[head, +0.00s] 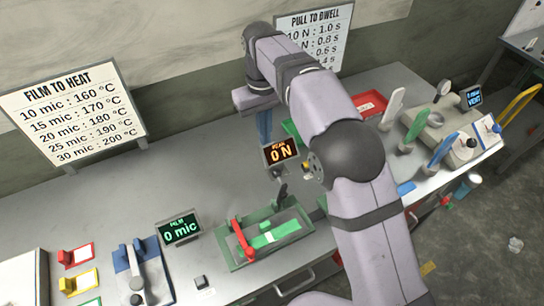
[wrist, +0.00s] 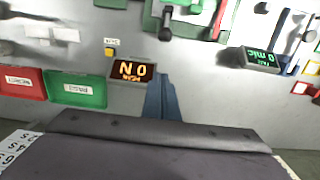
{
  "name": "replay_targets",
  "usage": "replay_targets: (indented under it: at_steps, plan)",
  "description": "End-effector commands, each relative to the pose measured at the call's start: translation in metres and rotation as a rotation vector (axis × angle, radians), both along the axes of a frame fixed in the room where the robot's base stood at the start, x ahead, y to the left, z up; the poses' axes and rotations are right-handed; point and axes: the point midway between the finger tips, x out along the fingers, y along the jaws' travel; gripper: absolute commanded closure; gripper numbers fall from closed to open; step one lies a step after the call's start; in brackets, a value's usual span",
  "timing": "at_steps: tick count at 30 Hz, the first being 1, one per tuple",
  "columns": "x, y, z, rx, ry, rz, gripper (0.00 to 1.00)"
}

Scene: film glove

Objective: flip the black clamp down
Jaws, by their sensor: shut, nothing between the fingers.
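The black clamp (head: 281,193) stands raised at the right end of the green fixture (head: 290,237). In the upside-down wrist view, a dark upright part at the top edge looks like the same clamp (wrist: 165,24). A red clamp (head: 242,240) is at the fixture's left end and lies slanted across it. My gripper (head: 264,138) has blue fingers, shut and empty, behind the orange "0 N" display and well away from the black clamp. The fingers also show in the wrist view (wrist: 161,95).
The peak force display (head: 281,152) stands between my gripper and the fixture. A film display (head: 180,229) is at the fixture's left. A red tray (head: 369,104) and a green tray (wrist: 77,90) lie at the back. Bare bench lies left of my gripper.

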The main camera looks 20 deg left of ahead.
Motion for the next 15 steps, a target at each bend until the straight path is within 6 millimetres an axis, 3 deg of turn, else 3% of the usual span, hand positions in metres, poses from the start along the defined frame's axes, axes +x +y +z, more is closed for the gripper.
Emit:
replay_targets:
  at_steps: [7,15]
  plan:
    - [-0.003,-0.003,-0.045,-0.004,0.005,0.0,1.0]
    - [-0.017,-0.017,-0.046,-0.001,0.001,0.0,1.0]
